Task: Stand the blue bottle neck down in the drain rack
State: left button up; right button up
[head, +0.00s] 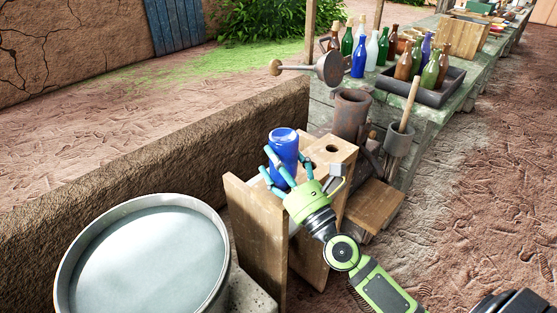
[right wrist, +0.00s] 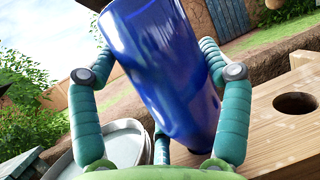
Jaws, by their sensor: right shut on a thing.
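The blue bottle (head: 284,147) is upside down, its flat base up, at the wooden drain rack (head: 257,235). My right gripper (head: 280,168) is shut around it, with teal fingers on both sides. In the right wrist view the bottle (right wrist: 165,70) fills the middle between the fingers (right wrist: 155,85), a little tilted and narrowing downward. Its neck is hidden, so I cannot tell whether it is in a hole. An empty round hole (head: 332,149) shows in the rack top to the right of the bottle. My left gripper is not in view.
A large round basin of water (head: 147,262) stands at the lower left. A low mud wall (head: 150,170) runs behind the rack. Several bottles stand in a dark tray (head: 421,94) on the bench.

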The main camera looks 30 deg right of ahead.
jog(key=o, duration=1.3)
jog(key=shift+f, duration=0.1)
jog(key=shift+c, duration=0.2)
jog(key=shift+s+f, duration=0.25)
jog(key=shift+s, duration=0.05)
jog(key=v, duration=1.1)
jog(key=shift+s, duration=0.25)
jog(key=shift+r, duration=0.1)
